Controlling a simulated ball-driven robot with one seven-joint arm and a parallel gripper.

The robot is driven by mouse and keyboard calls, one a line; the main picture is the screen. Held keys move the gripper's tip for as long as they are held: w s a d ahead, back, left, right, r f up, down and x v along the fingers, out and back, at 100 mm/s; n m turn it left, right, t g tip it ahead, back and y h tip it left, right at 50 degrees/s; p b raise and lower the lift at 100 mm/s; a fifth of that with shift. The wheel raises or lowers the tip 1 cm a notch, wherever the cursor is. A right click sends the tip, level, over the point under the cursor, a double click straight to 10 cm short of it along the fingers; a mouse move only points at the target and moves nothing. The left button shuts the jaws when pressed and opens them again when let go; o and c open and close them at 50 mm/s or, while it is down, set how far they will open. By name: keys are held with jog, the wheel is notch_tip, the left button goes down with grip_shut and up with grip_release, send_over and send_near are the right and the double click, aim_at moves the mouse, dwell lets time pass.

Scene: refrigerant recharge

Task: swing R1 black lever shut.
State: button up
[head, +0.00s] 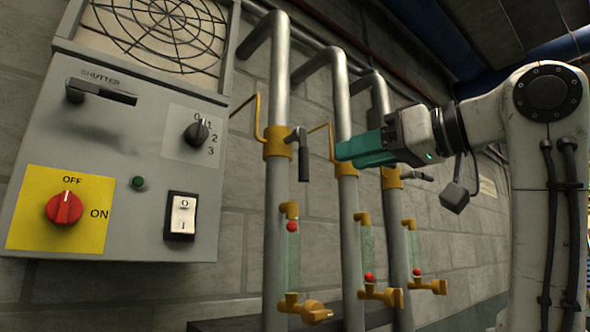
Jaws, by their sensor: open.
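A black lever (303,156) hangs down from the brass valve (277,142) on the nearest grey pipe (275,210). I see no R1 label, so I cannot tell for certain that this is the R1 lever. My gripper (345,152), with teal fingers, is to the right of this lever and in front of the middle pipe's valve. It looks apart from the lever and holds nothing I can see. Another dark lever (420,176) sticks out to the right at the far pipe, partly behind my gripper. The middle pipe's lever is not visible.
A grey control box (110,200) with a red knob (64,208) and switches is on the wall at left. Yellow handles (247,120) reach left from the valves. Glass tubes with red balls and brass taps (303,307) stand out below. The wall is grey block.

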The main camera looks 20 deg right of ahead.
aim_at(308, 163)
jog(key=p+x, duration=0.2)
jog(key=x, duration=0.3)
jog(key=p+x, duration=0.2)
jog(key=x, duration=0.3)
jog(key=shift+w+a+r, duration=0.2)
jog(key=shift+a, duration=0.1)
grip_shut()
